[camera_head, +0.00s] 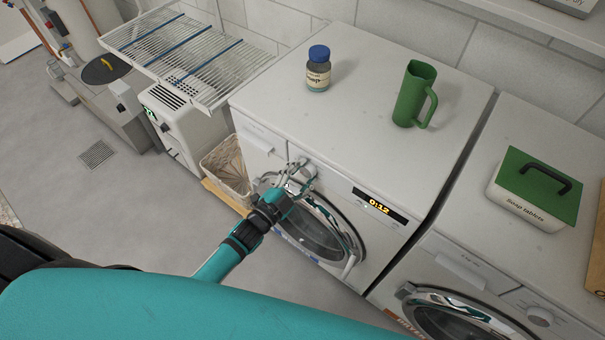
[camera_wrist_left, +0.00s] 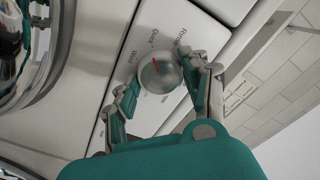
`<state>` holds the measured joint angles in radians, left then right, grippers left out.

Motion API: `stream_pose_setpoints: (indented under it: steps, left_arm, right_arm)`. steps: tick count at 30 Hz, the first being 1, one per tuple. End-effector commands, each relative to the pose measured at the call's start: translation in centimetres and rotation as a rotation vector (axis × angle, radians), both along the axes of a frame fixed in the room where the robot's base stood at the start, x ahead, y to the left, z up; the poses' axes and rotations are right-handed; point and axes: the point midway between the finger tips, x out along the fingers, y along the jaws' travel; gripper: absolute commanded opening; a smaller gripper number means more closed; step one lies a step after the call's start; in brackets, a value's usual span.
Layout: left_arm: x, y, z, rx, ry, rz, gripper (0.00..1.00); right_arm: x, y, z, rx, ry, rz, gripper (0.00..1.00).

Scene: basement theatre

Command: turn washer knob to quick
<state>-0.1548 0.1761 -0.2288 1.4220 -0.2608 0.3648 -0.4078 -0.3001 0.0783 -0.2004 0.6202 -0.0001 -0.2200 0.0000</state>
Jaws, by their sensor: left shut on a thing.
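The washer (camera_head: 300,130) stands in the middle of the head view, with its round door below the front panel and a lit display reading 0:12. My right gripper is out of view.
A blue-capped jar (camera_head: 318,75) and a green jug (camera_head: 412,95) stand on the washer. A soap tablets box (camera_head: 535,190) sits on the neighbouring machine at right. A wire rack (camera_head: 185,50) and a basket (camera_head: 226,165) are at left. Open grey floor lies at left.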

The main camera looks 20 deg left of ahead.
Motion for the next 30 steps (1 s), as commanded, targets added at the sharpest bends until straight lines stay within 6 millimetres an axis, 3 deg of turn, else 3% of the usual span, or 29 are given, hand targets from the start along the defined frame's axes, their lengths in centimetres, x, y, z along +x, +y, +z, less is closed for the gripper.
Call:
stream_pose_setpoints:
  steps: [6,7,12,23,30]
  left_arm:
    - [-0.1,0.1,-0.2,0.001,0.005,0.001,0.15]
    - [-0.1,0.1,-0.2,0.001,0.005,0.001,0.48]
    - [0.0,0.0,-0.1,0.000,0.004,0.001,0.70]
    - [-0.5,0.2,-0.1,0.000,0.002,0.001,0.72]
    - [-4.3,1.5,-0.2,0.001,0.004,0.000,0.72]
  right_arm:
    - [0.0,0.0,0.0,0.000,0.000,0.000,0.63]
    - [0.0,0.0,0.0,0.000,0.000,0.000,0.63]
    - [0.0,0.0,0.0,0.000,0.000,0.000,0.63]
    - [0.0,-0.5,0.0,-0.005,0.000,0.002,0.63]
    - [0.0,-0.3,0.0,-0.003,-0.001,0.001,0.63]
